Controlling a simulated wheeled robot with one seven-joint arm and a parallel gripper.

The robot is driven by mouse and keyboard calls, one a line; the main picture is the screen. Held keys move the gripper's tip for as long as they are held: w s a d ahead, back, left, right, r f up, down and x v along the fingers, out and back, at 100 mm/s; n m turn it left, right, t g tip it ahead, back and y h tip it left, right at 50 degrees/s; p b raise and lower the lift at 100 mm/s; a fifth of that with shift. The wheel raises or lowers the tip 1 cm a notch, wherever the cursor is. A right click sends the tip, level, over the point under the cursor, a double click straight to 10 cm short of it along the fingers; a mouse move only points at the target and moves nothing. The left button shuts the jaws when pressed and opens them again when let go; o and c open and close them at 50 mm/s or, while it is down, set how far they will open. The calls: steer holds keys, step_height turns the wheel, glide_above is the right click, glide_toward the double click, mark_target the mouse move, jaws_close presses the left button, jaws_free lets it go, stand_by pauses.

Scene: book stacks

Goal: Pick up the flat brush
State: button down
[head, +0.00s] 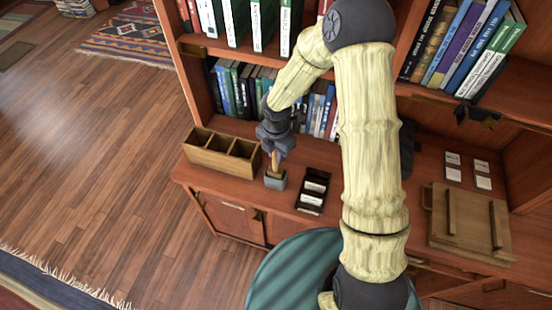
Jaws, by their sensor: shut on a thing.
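The flat brush (274,164) shows as a short tan, wooden-looking strip below my gripper. My gripper (277,150) points down above the cup and is shut on the upper part of the brush. The fingers are dark and small in this view.
A wooden box with open compartments (222,152) stands just left of the cup. A dark tray with white cards (313,188) lies just right. Rows of books (240,90) fill the shelves behind. A wooden board with handles (468,218) and small white cards (453,174) lie farther right.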

step_height(320, 180, up, 7)
steer(key=shift+r, duration=0.1)
stand_by(0.7)
